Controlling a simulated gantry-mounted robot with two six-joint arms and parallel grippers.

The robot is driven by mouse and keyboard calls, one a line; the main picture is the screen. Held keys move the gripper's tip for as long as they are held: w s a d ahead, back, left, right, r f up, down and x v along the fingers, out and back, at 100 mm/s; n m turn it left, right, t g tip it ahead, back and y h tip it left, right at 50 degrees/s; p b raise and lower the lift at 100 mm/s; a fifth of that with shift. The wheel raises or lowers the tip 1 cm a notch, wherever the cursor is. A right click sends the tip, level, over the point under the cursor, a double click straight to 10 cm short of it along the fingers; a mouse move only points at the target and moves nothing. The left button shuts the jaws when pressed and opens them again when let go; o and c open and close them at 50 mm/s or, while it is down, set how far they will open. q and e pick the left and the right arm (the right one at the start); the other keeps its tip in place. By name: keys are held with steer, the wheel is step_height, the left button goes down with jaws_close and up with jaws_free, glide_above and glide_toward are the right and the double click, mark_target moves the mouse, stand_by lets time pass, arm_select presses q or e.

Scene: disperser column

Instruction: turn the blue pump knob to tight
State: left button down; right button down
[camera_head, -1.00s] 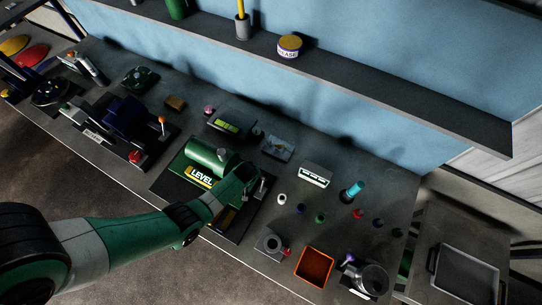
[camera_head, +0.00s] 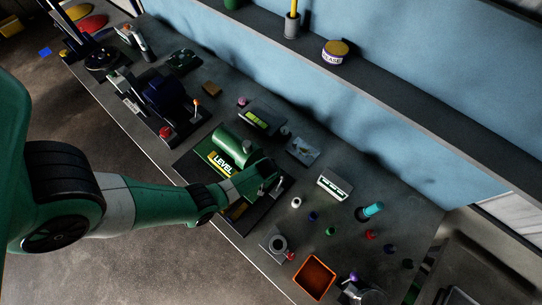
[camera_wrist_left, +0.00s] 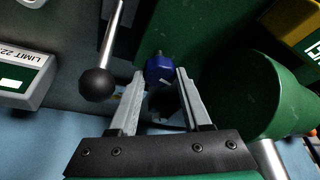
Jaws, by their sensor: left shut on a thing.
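The blue pump knob (camera_wrist_left: 159,68) shows in the left wrist view, in front of a dark green housing (camera_wrist_left: 212,30). My left gripper (camera_wrist_left: 160,75) has one finger on each side of the knob and is shut on it. In the head view my left gripper (camera_head: 268,180) is at the right part of the green machine (camera_head: 232,146) marked LEVEL. The knob is hidden there behind the gripper and arm. I cannot read the knob's turn from these frames. My right gripper is in neither view.
A metal lever with a black ball (camera_wrist_left: 98,84) stands close to the left finger in the wrist view. A large green cylinder (camera_wrist_left: 262,92) is close on the right. In the head view, an orange tray (camera_head: 315,277) and several small coloured caps lie right of the machine.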

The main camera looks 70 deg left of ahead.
arm_select(q)
steer(key=m+t+h+p, duration=0.1)
steer(key=m, duration=0.2)
steer(key=shift+s+a+m, duration=0.1)
steer(key=shift+m, duration=0.2)
steer(key=m+h, duration=0.1)
steer(key=m, duration=0.2)
steer(key=shift+a+m+t, duration=0.1)
steer(key=shift+m+t, duration=0.2)
steer(key=shift+t, duration=0.1)
steer(key=m+h, duration=0.2)
steer(key=m, duration=0.2)
steer(key=shift+a+b, duration=0.1)
steer(key=shift+b, duration=0.25)
steer(key=shift+m+h+p, duration=0.35)
steer(key=shift+m+h, duration=0.25)
steer(key=shift+m, duration=1.3)
steer(key=c, duration=0.6)
jaws_free()
